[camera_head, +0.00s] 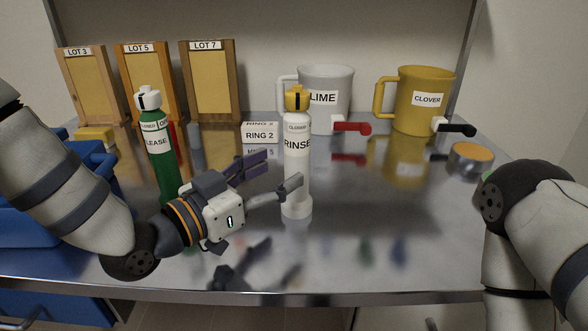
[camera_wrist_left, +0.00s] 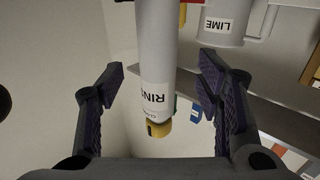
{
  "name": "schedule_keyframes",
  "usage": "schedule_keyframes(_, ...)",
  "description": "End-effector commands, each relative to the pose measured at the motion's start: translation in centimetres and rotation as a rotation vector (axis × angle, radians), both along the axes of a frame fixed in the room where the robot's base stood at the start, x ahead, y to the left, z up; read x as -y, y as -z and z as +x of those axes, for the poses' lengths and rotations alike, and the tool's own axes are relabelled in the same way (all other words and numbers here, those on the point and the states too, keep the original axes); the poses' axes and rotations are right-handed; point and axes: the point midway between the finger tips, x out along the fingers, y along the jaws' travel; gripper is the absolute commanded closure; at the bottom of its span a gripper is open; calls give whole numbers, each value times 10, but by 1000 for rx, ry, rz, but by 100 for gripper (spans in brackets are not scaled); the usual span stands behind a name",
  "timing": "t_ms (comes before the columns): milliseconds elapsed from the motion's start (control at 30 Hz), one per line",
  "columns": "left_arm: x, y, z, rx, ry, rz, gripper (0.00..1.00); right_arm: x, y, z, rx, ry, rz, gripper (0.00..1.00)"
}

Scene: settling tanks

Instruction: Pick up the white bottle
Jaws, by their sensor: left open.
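The white bottle (camera_head: 297,168) stands upright on the shiny metal table, with a yellow cap and a RINSE label. My left gripper (camera_head: 277,173) is open just left of it in the head view, with the nearer fingertip overlapping the bottle's front. In the left wrist view the white bottle (camera_wrist_left: 156,50) appears upside down, between the open fingers of my left gripper (camera_wrist_left: 162,80), with a gap visible on each side. I cannot tell whether any finger touches it. My right arm shows at the right edge, but its gripper is out of view.
A green bottle (camera_head: 158,155) stands left, behind my left arm. A grey LIME mug (camera_head: 330,88) and yellow CLOVER mug (camera_head: 425,95) stand behind. A RING 2 box (camera_head: 260,134), framed boards (camera_head: 210,85) and an orange-topped tin (camera_head: 470,157) are around.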

Motion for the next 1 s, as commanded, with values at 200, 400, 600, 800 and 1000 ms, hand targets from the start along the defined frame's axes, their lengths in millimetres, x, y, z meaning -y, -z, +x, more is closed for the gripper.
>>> schedule_keyframes(200,27,0,24,1,2,0,41,0,0,0,0,0,0,47)
schedule_keyframes(400,42,0,40,-1,-1,-1,41,0,0,0,0,0,0,47)
schedule_keyframes(600,42,0,40,-1,-1,-1,45,0,0,0,0,0,0,47)
schedule_keyframes(800,41,0,40,-1,-1,-1,90,0,0,0,0,0,0,47)
schedule_keyframes(1000,41,0,40,1,-1,-1,100,0,0,0,0,0,0,47)
